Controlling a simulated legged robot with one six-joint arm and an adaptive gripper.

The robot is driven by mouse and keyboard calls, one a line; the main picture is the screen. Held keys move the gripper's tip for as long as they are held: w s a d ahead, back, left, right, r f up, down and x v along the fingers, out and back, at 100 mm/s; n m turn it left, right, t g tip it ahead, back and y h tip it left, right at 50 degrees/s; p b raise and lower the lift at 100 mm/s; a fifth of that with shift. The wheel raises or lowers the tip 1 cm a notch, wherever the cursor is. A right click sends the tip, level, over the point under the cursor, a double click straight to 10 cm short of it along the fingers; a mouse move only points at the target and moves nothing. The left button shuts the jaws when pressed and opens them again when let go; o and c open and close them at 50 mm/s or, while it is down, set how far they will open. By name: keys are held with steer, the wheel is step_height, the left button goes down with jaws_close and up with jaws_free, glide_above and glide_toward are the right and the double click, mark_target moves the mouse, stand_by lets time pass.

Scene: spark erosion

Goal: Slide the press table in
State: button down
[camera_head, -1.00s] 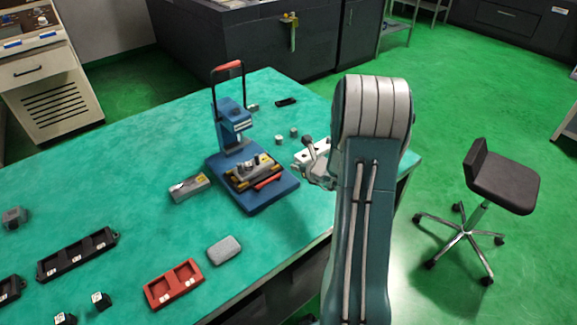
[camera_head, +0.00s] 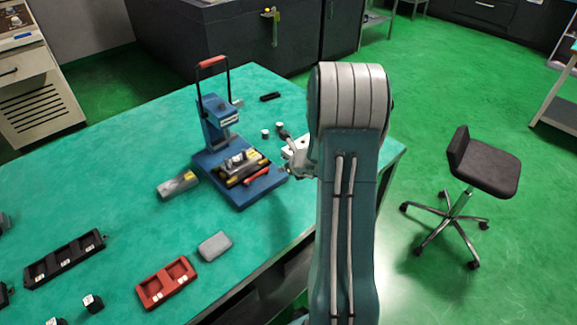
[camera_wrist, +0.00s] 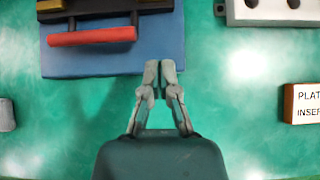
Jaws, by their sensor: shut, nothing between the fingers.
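The blue press (camera_head: 216,125) stands on the green bench, with a red-gripped lever at its top. Its press table (camera_head: 238,162) is a dark slab with yellow parts, sitting on the blue base and pulled out towards the front. A red handle (camera_head: 257,175) is on the table's front edge; it also shows in the wrist view (camera_wrist: 92,36). My gripper (camera_wrist: 160,66) is shut and empty. In the wrist view its fingertips are at the lower right edge of the blue base, right of and below the red handle, apart from it. In the head view my arm partly hides the gripper.
A grey block with a label (camera_head: 177,185) lies left of the press. A grey rounded case (camera_head: 214,246) and a red tray (camera_head: 166,283) lie in front. A white holed block (camera_wrist: 272,10) and a "PLAT INSER" labelled block (camera_wrist: 303,104) lie to the right.

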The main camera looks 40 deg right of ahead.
mark_target(257, 152)
steer(key=x, duration=0.3)
steer(key=shift+w+f, duration=0.15)
steer(key=shift+f, duration=0.05)
steer(key=w, duration=0.3)
steer(key=shift+w+f, duration=0.25)
steer(key=shift+w, duration=0.5)
steer(key=shift+w+a, duration=0.1)
steer(key=shift+w, duration=0.3)
steer(key=w, duration=0.5)
steer(key=shift+w+a, duration=0.1)
steer(key=shift+w+a+r, duration=0.1)
steer(key=shift+w+r, duration=0.15)
steer(key=shift+w, duration=0.05)
